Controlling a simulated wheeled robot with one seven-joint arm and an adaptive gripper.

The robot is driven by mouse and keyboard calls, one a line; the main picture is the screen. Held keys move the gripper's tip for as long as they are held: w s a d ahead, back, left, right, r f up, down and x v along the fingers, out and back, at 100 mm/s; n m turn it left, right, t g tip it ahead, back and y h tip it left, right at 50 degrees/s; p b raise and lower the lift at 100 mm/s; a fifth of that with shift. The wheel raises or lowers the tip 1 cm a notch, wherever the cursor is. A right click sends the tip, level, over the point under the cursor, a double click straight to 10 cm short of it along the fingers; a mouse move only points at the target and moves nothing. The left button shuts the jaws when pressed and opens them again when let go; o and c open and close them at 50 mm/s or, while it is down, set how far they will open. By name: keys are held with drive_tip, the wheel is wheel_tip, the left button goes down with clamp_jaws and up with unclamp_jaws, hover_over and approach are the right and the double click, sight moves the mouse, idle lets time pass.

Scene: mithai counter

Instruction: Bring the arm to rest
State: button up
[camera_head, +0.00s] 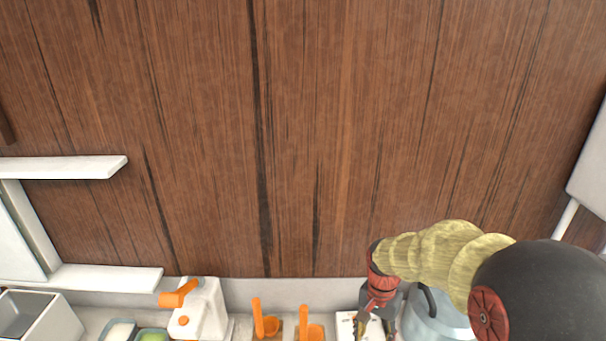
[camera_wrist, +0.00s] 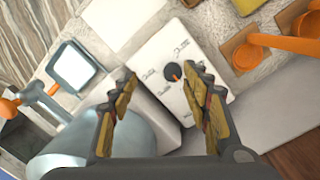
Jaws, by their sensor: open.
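My gripper (camera_wrist: 160,95) is open in the wrist view, its two yellow-and-dark fingers apart with nothing held between them. Beyond the fingers is a white box with a dark knob (camera_wrist: 182,85), which lies in the gap between them as seen from the wrist. In the head view my gripper (camera_head: 375,318) points down at the lower right, over or in front of the same white box (camera_head: 345,322). My arm reaches in from the right edge. How far the fingertips are above the box cannot be told.
A grey-blue rounded vessel (camera_head: 436,318) stands close right of my gripper. Orange ladles (camera_head: 268,325) (camera_head: 311,331) and a white machine with an orange handle (camera_head: 200,310) are to the left. White shelves (camera_head: 75,167) are on the wooden wall (camera_head: 200,120). Space before the wall above is clear.

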drive_tip(key=s+r+n+t+b, duration=0.3)
drive_tip(key=s+r+n+b, duration=0.1)
drive_tip(key=s, duration=0.5)
drive_tip(key=s+r+n+t+b, duration=0.3)
drive_tip(key=s+r+b, duration=0.2)
drive_tip(key=s, duration=0.5)
wheel_tip(320, 180, up, 2)
drive_tip(key=shift+d+r+n+t+b, duration=0.1)
drive_tip(key=shift+d+n+t+b, duration=0.05)
drive_tip(key=shift+n+t+b, duration=0.2)
drive_tip(key=shift+c, duration=0.9)
